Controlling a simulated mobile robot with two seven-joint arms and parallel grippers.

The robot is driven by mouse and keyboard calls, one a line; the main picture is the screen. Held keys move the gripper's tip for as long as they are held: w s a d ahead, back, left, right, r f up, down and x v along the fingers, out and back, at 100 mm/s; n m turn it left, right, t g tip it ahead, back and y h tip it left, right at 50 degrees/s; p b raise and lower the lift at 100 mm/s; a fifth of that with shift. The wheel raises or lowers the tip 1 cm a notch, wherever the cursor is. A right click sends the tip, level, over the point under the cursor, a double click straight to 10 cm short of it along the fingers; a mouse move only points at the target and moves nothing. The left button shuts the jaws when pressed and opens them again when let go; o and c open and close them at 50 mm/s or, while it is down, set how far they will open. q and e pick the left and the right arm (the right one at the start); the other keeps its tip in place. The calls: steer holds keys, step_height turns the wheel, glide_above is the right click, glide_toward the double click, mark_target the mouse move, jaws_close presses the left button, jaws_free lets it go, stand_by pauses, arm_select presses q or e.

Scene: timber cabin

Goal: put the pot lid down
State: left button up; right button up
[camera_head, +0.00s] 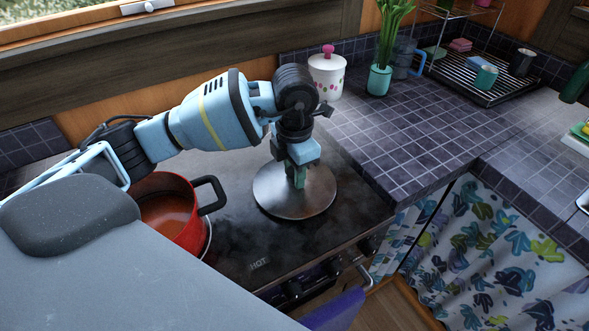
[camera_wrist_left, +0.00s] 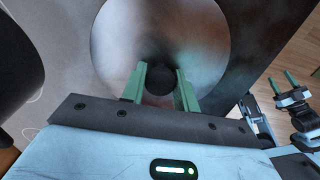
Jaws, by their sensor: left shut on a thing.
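The pot lid (camera_head: 318,196) is a round, shiny metal disc with a dark knob, low over the right part of the black stove top. I cannot tell whether it touches the surface. My left gripper (camera_head: 296,178) points down and is shut on the lid's knob. In the left wrist view the green fingers (camera_wrist_left: 160,70) stand on either side of the knob, with the lid (camera_wrist_left: 160,25) filling the area beyond. The red pot (camera_head: 184,228) stands uncovered on the stove to the left, partly hidden by my body. My right gripper (camera_wrist_left: 282,78) shows at the right edge of the wrist view, open and empty.
The stove top (camera_head: 235,248) has free room around the lid. A tiled counter (camera_head: 400,135) to the right holds a white canister (camera_head: 327,78), a potted plant (camera_head: 380,78) and a dish rack (camera_head: 480,85). The pot's black handle (camera_head: 212,195) points toward the lid.

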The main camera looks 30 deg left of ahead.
arm_select(q)
steer(key=shift+f, duration=0.1)
steer(key=o, duration=1.1)
step_height(320, 180, up, 12)
steer(key=shift+p, duration=0.3)
